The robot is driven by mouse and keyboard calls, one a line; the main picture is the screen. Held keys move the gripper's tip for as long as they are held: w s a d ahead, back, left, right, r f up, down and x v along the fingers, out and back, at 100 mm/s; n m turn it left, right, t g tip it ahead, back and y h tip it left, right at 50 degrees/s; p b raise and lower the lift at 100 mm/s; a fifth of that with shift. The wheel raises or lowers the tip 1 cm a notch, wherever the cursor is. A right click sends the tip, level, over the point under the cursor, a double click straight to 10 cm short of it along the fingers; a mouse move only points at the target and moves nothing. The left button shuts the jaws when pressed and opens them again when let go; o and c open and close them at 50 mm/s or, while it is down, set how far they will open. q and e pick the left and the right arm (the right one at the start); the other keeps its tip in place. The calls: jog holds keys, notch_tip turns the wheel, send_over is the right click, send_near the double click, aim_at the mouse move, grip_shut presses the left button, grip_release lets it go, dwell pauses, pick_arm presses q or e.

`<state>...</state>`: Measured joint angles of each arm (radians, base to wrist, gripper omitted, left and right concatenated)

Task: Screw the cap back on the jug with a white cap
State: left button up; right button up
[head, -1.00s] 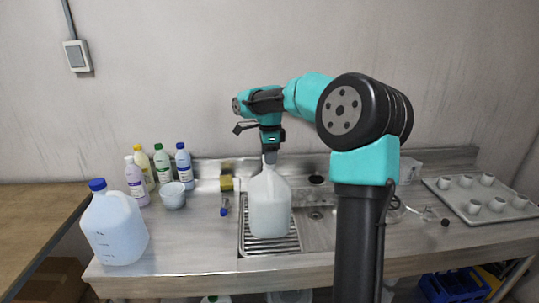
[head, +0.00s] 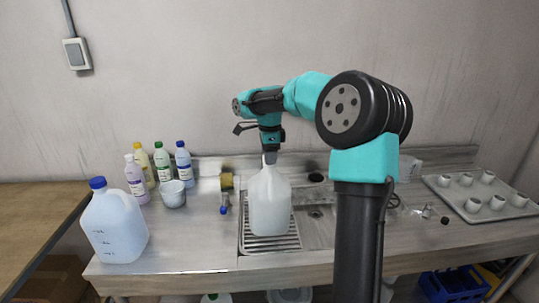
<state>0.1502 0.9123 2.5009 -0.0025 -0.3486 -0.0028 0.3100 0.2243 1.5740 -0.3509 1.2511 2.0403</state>
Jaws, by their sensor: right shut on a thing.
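The jug with the white cap (head: 269,205) is a translucent white jug. It stands upright on the ribbed drainer in the middle of the steel counter. My right gripper (head: 270,156) points straight down over the jug's neck. It is shut on the white cap (head: 269,158), which sits at the top of the neck and is mostly hidden by the fingers. Whether the cap's thread is engaged cannot be told from here. My left gripper is not in view.
A jug with a blue cap (head: 114,228) stands at the left front. Several small bottles (head: 162,168) and a white tub (head: 173,194) stand behind it. A tray of cups (head: 483,197) lies at the right. The sink (head: 317,230) is right of the jug.

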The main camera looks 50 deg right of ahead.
jog(key=shift+f, duration=0.3)
dwell(0.7)
jog(key=m, duration=0.5)
jog(key=shift+m, duration=0.4)
jog(key=o, duration=0.7)
jog(key=shift+r, duration=0.1)
jog(key=n, duration=0.4)
jog(key=shift+n, duration=0.9)
